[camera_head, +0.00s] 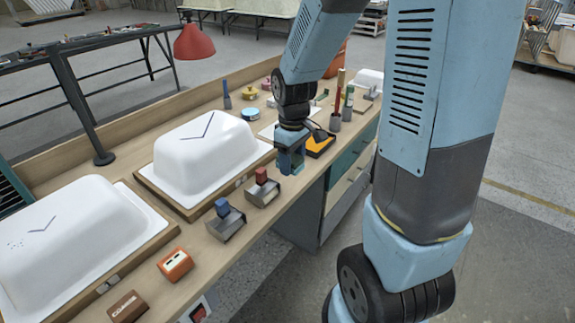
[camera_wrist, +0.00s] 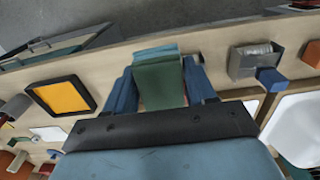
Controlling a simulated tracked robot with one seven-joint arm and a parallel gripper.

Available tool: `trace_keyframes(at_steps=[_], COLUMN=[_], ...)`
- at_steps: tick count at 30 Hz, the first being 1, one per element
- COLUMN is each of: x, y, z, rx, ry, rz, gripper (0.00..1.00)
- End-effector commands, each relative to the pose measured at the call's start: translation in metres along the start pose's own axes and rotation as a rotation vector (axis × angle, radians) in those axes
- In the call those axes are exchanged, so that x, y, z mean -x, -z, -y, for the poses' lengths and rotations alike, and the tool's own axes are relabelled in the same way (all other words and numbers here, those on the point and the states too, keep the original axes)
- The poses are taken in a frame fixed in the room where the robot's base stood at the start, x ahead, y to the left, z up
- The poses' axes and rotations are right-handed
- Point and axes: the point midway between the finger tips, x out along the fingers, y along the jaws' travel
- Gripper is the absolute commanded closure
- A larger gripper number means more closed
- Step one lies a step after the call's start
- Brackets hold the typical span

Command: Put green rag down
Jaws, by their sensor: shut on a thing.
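My gripper (camera_head: 290,160) hangs over the front part of the workbench, just behind the red-topped metal block. In the wrist view its two blue fingers (camera_wrist: 160,88) are shut on the green rag (camera_wrist: 160,85). The rag is a folded green piece with a lighter teal part at its far end, and it sticks out past the fingers. In the head view the rag is mostly hidden by the gripper. I cannot tell whether the rag touches the bench.
The wooden workbench (camera_head: 213,247) carries two white tub shells (camera_head: 207,155) (camera_head: 60,250). Metal blocks with a red top (camera_head: 262,188) and a blue top (camera_head: 226,217) stand along the front edge. A yellow-and-black pad (camera_head: 318,145) lies beyond my gripper. An orange box (camera_head: 175,265) is nearer.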

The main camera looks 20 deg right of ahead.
Motion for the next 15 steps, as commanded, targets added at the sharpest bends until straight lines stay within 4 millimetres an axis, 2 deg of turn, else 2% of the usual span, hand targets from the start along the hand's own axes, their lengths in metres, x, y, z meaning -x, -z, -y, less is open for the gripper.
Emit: trace_keyframes(at_steps=[15], x=[-0.039], y=[0.050], z=[-0.071], rx=[-0.001], ry=[0.001], rz=[0.002], gripper=[0.78])
